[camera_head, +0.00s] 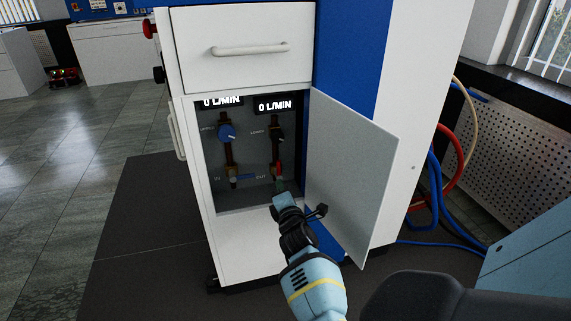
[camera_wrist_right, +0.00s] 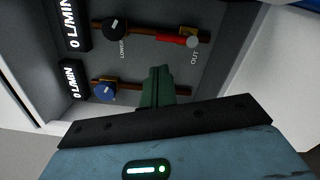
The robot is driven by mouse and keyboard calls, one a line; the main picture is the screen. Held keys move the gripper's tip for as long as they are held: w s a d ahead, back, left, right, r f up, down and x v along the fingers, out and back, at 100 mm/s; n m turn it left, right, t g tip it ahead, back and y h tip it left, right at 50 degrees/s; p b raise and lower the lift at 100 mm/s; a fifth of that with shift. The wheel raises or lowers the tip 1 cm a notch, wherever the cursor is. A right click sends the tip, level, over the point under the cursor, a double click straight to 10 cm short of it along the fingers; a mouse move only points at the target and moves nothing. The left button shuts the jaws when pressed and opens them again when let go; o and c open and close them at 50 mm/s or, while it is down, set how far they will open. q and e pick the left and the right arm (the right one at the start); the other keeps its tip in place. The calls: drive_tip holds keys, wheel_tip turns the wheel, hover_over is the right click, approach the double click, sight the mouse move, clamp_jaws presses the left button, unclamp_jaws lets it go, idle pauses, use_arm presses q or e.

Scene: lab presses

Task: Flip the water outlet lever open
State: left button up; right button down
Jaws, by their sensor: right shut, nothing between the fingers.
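The red outlet lever (camera_head: 279,168) sits low on the right-hand pipe inside the open cabinet, by the OUT label. It lies along its pipe. In the right wrist view the red lever (camera_wrist_right: 171,40) shows above the fingertips, with a round silver end beside it. My right gripper (camera_head: 281,186) is at the cabinet opening, just below the red lever in the head view. Its green fingers (camera_wrist_right: 157,82) are shut and empty, and appear apart from the lever. My left gripper is not in view.
A blue lever (camera_head: 243,178) sticks out sideways from the left pipe by the IN label. Above are a blue knob (camera_head: 226,132), a black knob (camera_head: 276,135) and two 0 L/MIN displays (camera_head: 275,105). The open door (camera_head: 350,175) stands close right of my right arm.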

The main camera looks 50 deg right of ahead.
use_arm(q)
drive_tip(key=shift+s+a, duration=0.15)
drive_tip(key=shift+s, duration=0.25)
use_arm(e)
drive_tip(key=shift+s+a, duration=0.35)
drive_tip(key=shift+s, duration=0.05)
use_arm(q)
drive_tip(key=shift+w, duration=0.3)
